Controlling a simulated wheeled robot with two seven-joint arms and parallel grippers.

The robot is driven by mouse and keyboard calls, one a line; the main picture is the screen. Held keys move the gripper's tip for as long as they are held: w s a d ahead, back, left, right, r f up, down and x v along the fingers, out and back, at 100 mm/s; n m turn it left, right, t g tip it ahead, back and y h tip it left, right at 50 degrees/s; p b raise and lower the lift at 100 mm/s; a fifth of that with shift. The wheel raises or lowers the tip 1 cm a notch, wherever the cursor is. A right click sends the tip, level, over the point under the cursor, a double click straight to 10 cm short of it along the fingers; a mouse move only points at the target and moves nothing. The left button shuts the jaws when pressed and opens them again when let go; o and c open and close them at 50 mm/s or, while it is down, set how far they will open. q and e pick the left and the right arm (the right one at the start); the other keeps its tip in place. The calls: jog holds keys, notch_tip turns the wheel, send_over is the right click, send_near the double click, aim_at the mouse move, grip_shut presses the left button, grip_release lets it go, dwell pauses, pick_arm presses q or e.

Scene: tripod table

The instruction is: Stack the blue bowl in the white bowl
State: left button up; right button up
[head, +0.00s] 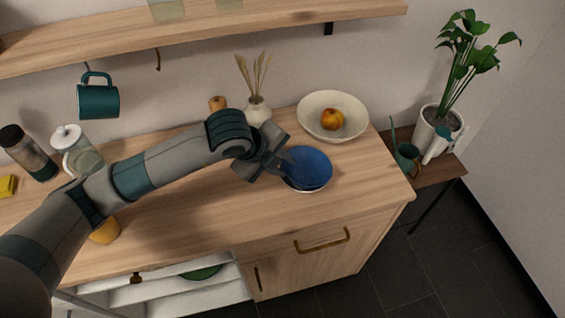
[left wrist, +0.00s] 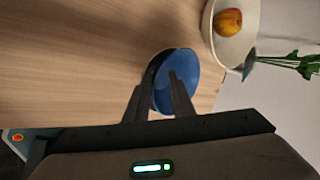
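The blue bowl (head: 308,170) is on the right part of the wooden counter; it also shows in the left wrist view (left wrist: 184,82). A thin white edge (head: 312,190) shows under its near side, like the rim of a white bowl mostly hidden beneath it. I cannot tell how deep the blue bowl sits in it. My left gripper (head: 282,167) is at the blue bowl's left side. In the left wrist view its fingers (left wrist: 156,82) stand apart, one over the blue inside and one near the left rim. Contact is unclear. My right gripper is out of view.
A large cream bowl (head: 313,106) with a fruit (head: 332,120) stands behind the blue bowl. A vase (head: 257,111) with dry stems stands at the wall. Jars stand at the left. A plant and a watering can (head: 405,158) are on the lower side table.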

pick_arm(q)
jog(key=shift+r, duration=0.4)
jog(key=shift+s+a+r, duration=0.1)
jog(key=shift+a+r, duration=0.05)
jog(key=shift+r, duration=0.05)
jog(key=b+v, duration=0.2)
jog(key=v, duration=0.9)
jog(key=shift+s, duration=0.15)
